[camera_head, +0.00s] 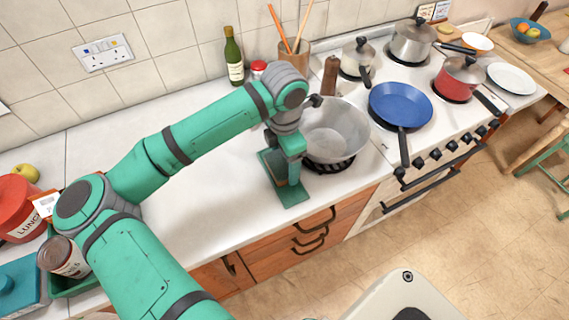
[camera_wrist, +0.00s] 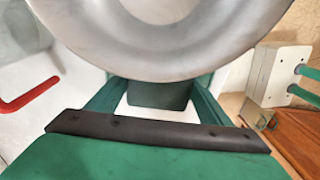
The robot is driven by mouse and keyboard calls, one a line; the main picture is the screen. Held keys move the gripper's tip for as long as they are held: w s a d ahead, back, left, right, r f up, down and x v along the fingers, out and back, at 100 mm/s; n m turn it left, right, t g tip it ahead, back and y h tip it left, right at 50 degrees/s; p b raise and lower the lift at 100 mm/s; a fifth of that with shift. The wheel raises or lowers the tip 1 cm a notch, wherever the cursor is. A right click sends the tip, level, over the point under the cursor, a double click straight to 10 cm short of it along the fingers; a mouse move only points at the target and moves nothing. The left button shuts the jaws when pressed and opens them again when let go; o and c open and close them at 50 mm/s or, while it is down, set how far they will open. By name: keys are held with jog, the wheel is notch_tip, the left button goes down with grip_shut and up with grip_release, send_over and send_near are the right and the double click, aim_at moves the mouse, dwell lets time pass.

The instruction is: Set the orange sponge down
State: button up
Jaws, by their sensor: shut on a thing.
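A blue pan (camera_head: 400,104) is farther right. A bottle (camera_head: 234,58) and utensil pot (camera_head: 294,52) stand behind. Worktop (camera_head: 215,190) left of my gripper is clear.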

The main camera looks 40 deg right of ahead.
aim_at(285, 162)
jog(key=shift+f, duration=0.85)
jog(key=shift+f, duration=0.35)
jog(key=shift+o, duration=0.2)
jog(key=shift+s+a+f, duration=0.1)
jog(key=shift+f, duration=0.05)
jog(key=o, duration=1.1)
jog(key=shift+c, duration=0.2)
jog(key=shift+f, duration=0.1)
jog(key=shift+s, duration=0.1)
notch_tip(285, 162, up, 13)
